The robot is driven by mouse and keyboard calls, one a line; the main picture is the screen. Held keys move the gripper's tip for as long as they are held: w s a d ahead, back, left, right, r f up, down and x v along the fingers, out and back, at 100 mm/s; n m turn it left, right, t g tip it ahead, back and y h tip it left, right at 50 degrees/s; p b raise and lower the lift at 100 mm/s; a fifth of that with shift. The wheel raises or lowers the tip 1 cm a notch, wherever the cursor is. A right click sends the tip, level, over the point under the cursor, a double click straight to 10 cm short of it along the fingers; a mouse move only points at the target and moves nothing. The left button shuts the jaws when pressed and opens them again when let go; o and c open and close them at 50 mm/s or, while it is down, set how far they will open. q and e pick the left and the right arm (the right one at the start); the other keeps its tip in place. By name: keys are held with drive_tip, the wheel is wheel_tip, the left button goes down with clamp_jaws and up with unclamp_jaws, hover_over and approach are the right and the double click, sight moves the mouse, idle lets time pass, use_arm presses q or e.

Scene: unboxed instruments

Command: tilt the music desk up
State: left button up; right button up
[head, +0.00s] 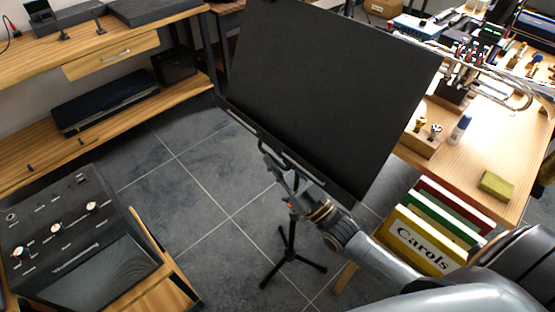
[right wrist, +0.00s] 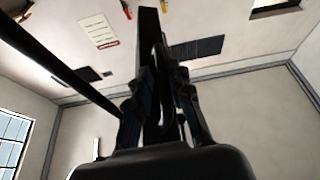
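The music desk (head: 335,85) is a large flat black panel on a tripod stand (head: 289,257). In the head view it is tilted, with a narrow ledge along its lower edge. My right gripper (head: 280,168) is at this lower edge, near its middle, and overlaps the ledge. In the right wrist view its dark fingers (right wrist: 163,100) lean in around a dark upright part, and a black bar runs in from the left to them. Dark on dark hides whether the fingers grip the desk. My left gripper is not in view.
A wooden table (head: 466,150) with small tools stands close on the right. Folders marked Carols (head: 425,245) are below it. A black device (head: 75,245) on a wooden stand is at lower left. A wooden shelf (head: 120,30) is at upper left. Grey tiled floor (head: 190,190) is clear between them.

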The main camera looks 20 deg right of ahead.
drive_tip(key=v, duration=1.2)
drive_tip(key=shift+f, duration=0.1)
drive_tip(key=s+d+f+m+g+h+p, duration=0.1)
drive_tip(key=s+f+g+h, duration=0.15)
drive_tip(key=f, duration=0.85)
drive_tip(key=s+d+f+m+g+h+p, duration=0.15)
drive_tip(key=f+g, duration=0.25)
drive_tip(key=f, duration=0.6)
drive_tip(key=s+d+f+g+h, duration=0.15)
drive_tip(key=f+g, duration=0.25)
drive_tip(key=f, duration=0.7)
drive_tip(key=s+a+f+g+h+p, duration=0.1)
drive_tip(key=s+a+f+g, duration=0.1)
drive_tip(key=s+f+g, duration=0.2)
drive_tip(key=s+a+f+g+h+p, duration=0.1)
drive_tip(key=s+f+g, duration=0.4)
drive_tip(key=s, duration=1.6)
wheel_tip(320, 180, down, 6)
drive_tip(key=shift+a+r, duration=0.2)
drive_tip(key=shift+a, duration=0.2)
drive_tip(key=shift+g+h, duration=0.25)
